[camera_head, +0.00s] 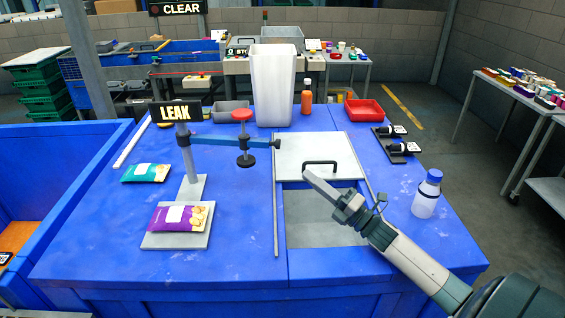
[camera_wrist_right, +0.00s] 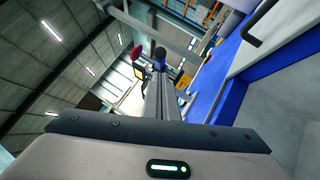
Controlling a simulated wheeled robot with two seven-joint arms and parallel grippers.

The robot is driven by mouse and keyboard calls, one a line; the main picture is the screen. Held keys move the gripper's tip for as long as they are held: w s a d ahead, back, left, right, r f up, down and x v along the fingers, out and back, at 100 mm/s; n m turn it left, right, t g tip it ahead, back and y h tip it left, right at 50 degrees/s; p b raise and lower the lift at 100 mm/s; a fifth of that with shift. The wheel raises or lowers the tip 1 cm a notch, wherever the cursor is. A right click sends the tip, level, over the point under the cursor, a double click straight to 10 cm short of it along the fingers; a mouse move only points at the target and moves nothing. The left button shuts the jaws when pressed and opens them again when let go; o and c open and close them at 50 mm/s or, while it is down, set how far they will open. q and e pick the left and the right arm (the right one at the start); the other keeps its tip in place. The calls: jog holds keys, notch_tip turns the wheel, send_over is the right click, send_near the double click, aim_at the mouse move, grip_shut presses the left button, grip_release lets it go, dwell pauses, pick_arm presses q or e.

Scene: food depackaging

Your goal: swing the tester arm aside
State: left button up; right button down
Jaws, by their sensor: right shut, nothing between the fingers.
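The tester arm (camera_head: 212,141) is a blue bar on a grey post with a LEAK sign (camera_head: 175,111). It reaches right across the table to a dark end knob (camera_head: 277,144). A red knob (camera_head: 242,115) tops its press, and a dark foot (camera_head: 245,160) hangs below. A purple packet (camera_head: 178,218) lies on the grey plate (camera_head: 160,240) in front. My right gripper (camera_head: 307,174) is shut and empty, right of and below the arm's end, apart from it. In the right wrist view its fingers (camera_wrist_right: 162,100) point toward a dark knob (camera_wrist_right: 160,53). My left gripper is not in view.
A sliding lid (camera_head: 315,145) with a black handle lies behind an open recess (camera_head: 315,225). A green packet (camera_head: 146,173), tall white bin (camera_head: 273,85), orange bottle (camera_head: 306,97), red tray (camera_head: 365,112) and clear bottle (camera_head: 427,194) stand around the blue table.

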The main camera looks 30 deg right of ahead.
jog(key=shift+s+r, duration=0.15)
jog(key=p+x, duration=0.5)
jog(key=x, duration=0.5)
dwell(0.4)
